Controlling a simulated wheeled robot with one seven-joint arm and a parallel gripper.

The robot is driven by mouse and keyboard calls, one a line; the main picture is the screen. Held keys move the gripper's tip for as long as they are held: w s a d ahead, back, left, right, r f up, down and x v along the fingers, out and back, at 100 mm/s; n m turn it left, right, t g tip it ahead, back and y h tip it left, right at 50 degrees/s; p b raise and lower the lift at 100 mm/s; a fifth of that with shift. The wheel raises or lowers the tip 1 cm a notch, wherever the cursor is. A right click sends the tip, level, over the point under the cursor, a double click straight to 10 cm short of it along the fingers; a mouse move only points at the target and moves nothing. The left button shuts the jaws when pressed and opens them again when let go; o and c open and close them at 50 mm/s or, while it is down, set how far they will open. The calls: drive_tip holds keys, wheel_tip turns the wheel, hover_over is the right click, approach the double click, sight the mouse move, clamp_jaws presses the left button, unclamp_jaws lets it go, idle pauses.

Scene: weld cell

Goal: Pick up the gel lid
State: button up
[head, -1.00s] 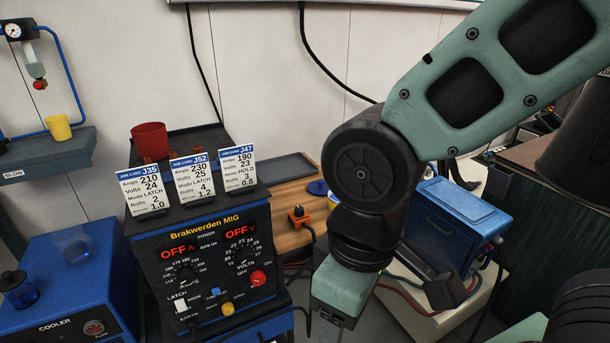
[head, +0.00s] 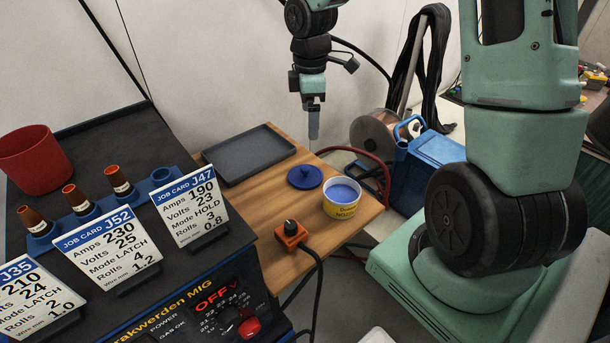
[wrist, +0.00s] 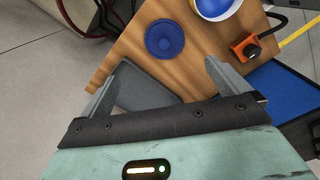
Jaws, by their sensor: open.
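The gel lid (head: 305,176) is a round dark-blue disc with a small knob. It lies on the wooden bench, just left of the open yellow-and-white gel tin (head: 342,198). In the wrist view the lid (wrist: 165,39) lies beyond my fingertips, with the tin (wrist: 216,6) to its upper right. My gripper (head: 313,136) hangs pointing down above the back of the bench, behind the lid. In the wrist view my gripper (wrist: 167,78) has its two fingers spread wide with nothing between them but the view of the bench and tray below.
A dark grey tray (head: 248,156) lies on the wooden bench (head: 262,210) left of the lid. An orange box with a black knob and cable (head: 291,235) stands in front. The welder with job cards (head: 190,207) is at left; a blue case (head: 425,165) is at right.

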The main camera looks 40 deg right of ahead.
drive_tip(key=b, duration=0.1)
approach(308, 167)
drive_tip(key=f, duration=0.5)
drive_tip(key=shift+d+f, duration=0.15)
drive_tip(key=shift+d, duration=0.05)
drive_tip(key=shift+a+f, duration=0.15)
drive_tip(key=shift+f, duration=1.15)
drive_tip(key=shift+a+f, duration=0.1)
drive_tip(key=shift+f, duration=1.2)
drive_tip(key=c, duration=0.8)
